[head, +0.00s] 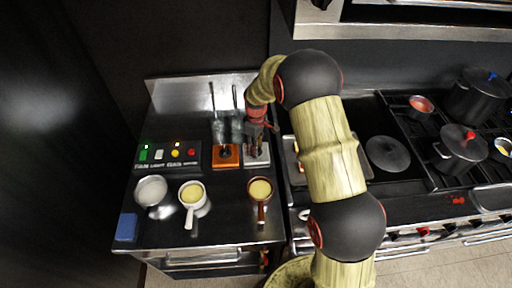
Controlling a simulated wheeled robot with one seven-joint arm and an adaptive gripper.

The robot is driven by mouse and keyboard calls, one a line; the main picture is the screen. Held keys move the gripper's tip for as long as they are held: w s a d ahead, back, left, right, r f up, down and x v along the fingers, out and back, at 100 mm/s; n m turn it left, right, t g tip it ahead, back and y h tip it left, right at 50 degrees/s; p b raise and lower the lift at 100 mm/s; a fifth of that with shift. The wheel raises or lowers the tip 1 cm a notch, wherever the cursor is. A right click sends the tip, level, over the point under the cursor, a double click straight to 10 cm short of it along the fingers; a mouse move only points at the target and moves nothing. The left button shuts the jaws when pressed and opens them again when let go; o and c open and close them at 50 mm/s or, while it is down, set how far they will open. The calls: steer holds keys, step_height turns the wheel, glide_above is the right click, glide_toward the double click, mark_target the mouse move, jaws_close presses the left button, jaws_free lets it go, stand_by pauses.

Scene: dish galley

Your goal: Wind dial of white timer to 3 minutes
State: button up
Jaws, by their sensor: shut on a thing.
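The white timer (258,163) is a pale square block on the dark counter, right of a similar orange timer (225,162) with a black dial. My gripper (254,148) points down over the white timer and is shut on its dial. The fingers hide the dial and most of the timer's top, so its setting cannot be read.
A button panel (168,157) with coloured buttons stands to the left. In front are a metal bowl (151,191) and two handled cups of yellow content, one white (193,194), one brown (261,189). A blue block (127,227) lies front left. A stove with pots (463,148) is right.

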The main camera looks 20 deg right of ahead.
stand_by(0.3)
steer(key=o, duration=1.1)
steer(key=shift+o, duration=0.5)
step_height(320, 180, up, 12)
steer(key=shift+a, duration=0.15)
